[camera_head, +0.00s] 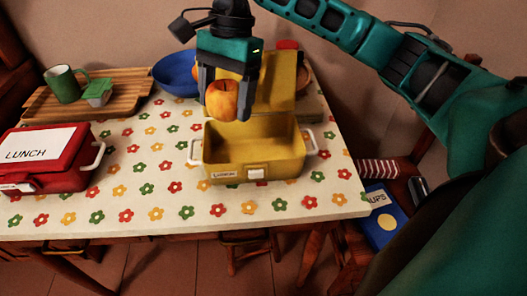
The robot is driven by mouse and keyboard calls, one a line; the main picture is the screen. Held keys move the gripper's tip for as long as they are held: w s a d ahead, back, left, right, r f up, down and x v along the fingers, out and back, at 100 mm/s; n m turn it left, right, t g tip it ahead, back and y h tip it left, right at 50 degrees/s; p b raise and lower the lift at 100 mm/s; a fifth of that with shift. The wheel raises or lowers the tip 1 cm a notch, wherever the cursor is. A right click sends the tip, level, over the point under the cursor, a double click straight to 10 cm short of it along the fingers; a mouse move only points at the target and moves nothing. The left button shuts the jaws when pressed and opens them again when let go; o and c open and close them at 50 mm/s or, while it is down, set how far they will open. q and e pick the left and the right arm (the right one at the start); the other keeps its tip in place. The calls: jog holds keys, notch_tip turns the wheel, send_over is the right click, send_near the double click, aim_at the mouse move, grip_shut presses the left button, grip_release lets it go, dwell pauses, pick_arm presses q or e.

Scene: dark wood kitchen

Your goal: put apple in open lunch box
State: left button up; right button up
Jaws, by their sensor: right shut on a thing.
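A red and yellow apple (222,101) is held between the fingers of my right gripper (227,95), which points down from above. The apple hangs over the back part of a yellow lunch box (254,174), apart from its floor. The box is open, with its lid (279,84) raised at the back and partly hidden behind my gripper. The visible inside of the box is empty. My left gripper is not in view.
A red lunch box (50,156), shut, stands at the left. A wooden board (125,92) with a green mug (63,85) and a small green container (97,93) lies behind it. A blue bowl (175,72) is at the back. The flowered table's front strip is free.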

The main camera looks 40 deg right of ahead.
jog(key=d+r+m+t+b, duration=0.2)
jog(key=d+r+m+t, duration=0.15)
jog(key=m, duration=0.75)
jog(key=m+h+b, duration=0.1)
jog(key=m+b, duration=0.3)
jog(key=b, duration=0.1)
send_over(249, 158)
jog(key=f, duration=1.3)
jog(key=shift+s+d, duration=0.35)
jog(key=shift+s, duration=0.05)
jog(key=shift+f, duration=0.45)
notch_tip(249, 158, down, 4)
jog(key=shift+f+b, duration=0.1)
jog(key=shift+b, duration=0.7)
jog(key=shift+f, duration=0.1)
jog(key=o, duration=0.9)
jog(key=shift+c, duration=0.2)
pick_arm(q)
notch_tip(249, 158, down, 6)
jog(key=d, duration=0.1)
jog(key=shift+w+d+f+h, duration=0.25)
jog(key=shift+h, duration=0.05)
